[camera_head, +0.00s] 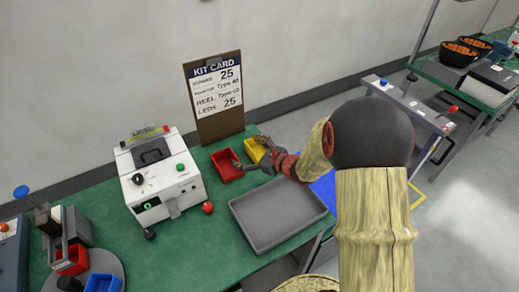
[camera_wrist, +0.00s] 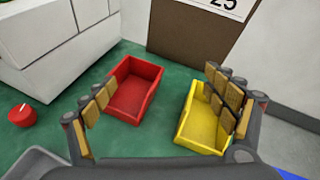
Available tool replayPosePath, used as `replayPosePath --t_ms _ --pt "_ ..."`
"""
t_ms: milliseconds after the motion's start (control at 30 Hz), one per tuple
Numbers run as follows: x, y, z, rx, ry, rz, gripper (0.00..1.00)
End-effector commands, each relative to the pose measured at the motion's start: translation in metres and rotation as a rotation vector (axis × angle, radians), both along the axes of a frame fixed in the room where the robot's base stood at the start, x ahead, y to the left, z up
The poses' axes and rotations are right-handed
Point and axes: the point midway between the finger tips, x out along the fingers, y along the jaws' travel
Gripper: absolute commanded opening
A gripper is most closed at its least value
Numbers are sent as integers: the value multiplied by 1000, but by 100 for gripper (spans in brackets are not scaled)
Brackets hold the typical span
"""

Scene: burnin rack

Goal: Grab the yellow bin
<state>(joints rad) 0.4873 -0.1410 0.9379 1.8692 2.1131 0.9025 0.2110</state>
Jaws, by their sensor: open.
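The yellow bin (camera_head: 254,149) sits on the green table beside a red bin, in front of the kit card board. In the wrist view the yellow bin (camera_wrist: 201,124) is right of centre, and the right finger overlaps its right side. My gripper (camera_wrist: 160,108) is open and empty, with one finger to the left of the red bin and the other at the yellow bin's right. In the head view my gripper (camera_head: 252,155) is over the bins, and my arm comes in from the right. Whether a finger touches the yellow bin, I cannot tell.
The red bin (camera_wrist: 134,90) stands left of the yellow bin, between my fingers in the picture. A grey tray (camera_head: 243,222) lies in front. A white machine (camera_head: 158,181) with a red knob (camera_wrist: 21,115) stands left. The kit card board (camera_head: 216,122) stands behind.

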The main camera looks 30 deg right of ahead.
Motion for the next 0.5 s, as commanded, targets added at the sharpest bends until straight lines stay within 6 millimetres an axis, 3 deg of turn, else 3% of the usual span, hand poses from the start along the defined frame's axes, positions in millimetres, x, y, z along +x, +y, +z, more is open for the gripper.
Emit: replayPosePath --t_ms 33,100,200,333,500 --pt "0 -23 -17 55 20 -92 86" --pt "0 -49 -36 114 36 -198 86" --pt "-4 -75 -54 169 48 -302 86" --pt "-4 -89 -67 199 55 -363 86" --pt "11 -91 -75 203 55 -370 86"
